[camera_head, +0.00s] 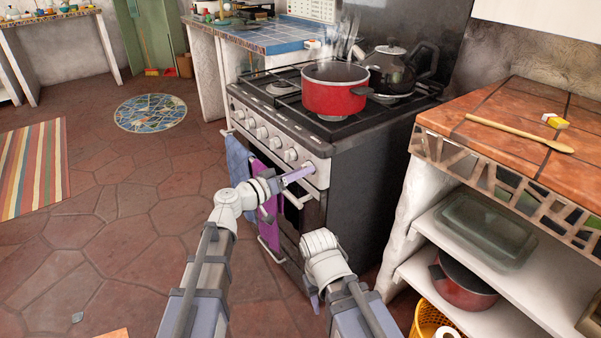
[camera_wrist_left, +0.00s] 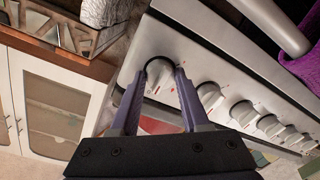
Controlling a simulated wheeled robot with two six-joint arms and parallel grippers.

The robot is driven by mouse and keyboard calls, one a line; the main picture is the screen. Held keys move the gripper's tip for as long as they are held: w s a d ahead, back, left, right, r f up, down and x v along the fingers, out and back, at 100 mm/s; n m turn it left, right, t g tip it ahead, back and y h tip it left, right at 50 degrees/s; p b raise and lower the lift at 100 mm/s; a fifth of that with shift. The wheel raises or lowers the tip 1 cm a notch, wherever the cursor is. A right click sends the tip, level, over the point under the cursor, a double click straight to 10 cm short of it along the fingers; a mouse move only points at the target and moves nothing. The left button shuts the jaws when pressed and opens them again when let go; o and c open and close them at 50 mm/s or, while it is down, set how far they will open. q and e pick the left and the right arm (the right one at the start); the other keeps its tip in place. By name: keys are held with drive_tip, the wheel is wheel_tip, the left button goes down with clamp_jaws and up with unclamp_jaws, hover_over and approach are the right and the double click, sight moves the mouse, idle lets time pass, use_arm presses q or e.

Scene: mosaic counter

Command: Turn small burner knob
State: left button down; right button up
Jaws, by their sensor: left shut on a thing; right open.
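The stove (camera_head: 350,150) has a row of round knobs (camera_head: 262,132) along its silver front panel. My left gripper (camera_head: 303,172) is at the right end of that row. In the left wrist view, its two purple fingers (camera_wrist_left: 161,72) are shut on the end knob (camera_wrist_left: 150,52), one on each side.
A red pot (camera_head: 334,92) and a black kettle (camera_head: 390,72) stand on the stove top. A blue towel (camera_head: 238,165) and a purple towel (camera_head: 268,215) hang at the oven handle. A tiled counter (camera_head: 500,112) with a wooden spoon (camera_head: 520,134) stands to the right.

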use_arm(q)
drive_tip(key=shift+f, duration=0.1)
drive_tip(key=shift+c, duration=1.9)
unclamp_jaws()
drive_tip(key=v, duration=0.7)
drive_tip(key=shift+s+a, duration=0.25)
drive_tip(key=shift+a, duration=0.1)
